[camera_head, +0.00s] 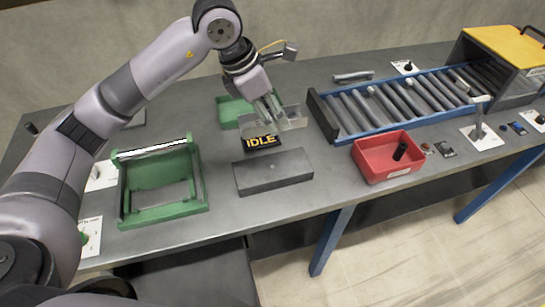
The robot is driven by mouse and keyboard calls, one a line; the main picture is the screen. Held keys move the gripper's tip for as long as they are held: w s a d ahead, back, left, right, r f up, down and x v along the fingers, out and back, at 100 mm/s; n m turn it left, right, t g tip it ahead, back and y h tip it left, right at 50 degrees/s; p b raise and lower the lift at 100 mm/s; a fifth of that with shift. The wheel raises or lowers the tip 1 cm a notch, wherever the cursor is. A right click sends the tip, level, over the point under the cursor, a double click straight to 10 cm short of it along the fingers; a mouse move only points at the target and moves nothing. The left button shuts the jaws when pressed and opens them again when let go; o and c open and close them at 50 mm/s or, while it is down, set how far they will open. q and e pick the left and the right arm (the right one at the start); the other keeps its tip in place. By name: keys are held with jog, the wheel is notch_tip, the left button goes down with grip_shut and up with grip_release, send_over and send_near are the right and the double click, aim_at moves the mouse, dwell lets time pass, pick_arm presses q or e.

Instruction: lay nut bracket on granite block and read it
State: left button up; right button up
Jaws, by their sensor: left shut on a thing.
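My left arm reaches in from the left, and its gripper (270,106) points down above the middle of the table. It is shut on a pale grey angular piece, which looks like the nut bracket (293,119). The fingers partly hide the bracket. The granite block (273,174) is a dark grey slab lying flat on the table, nearer the front edge than the gripper. Its top is bare. A black display with yellow letters reading IDLE (261,142) stands just behind the block, below the gripper. My right gripper is out of view.
A green frame fixture (163,212) stands left of the block. A green tray (230,112) is behind the gripper. A red bin (378,172) holding a black cylinder stands to the right. A blue roller conveyor (400,122) runs behind it. The tabletop between block and red bin is clear.

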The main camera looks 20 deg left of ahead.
pick_arm(q)
jog(key=p, duration=0.2)
send_over(278, 165)
jog(key=a, duration=0.1)
jog(key=f, duration=0.6)
jog(key=s+f, duration=0.1)
jog(key=f, duration=0.2)
jog(key=shift+a+f, duration=0.1)
jog(key=shift+f, duration=0.25)
notch_tip(278, 165, down, 5)
jog(key=shift+r, duration=0.1)
jog(key=shift+f, duration=0.2)
jog(key=o, duration=1.3)
jog(key=shift+o, duration=0.2)
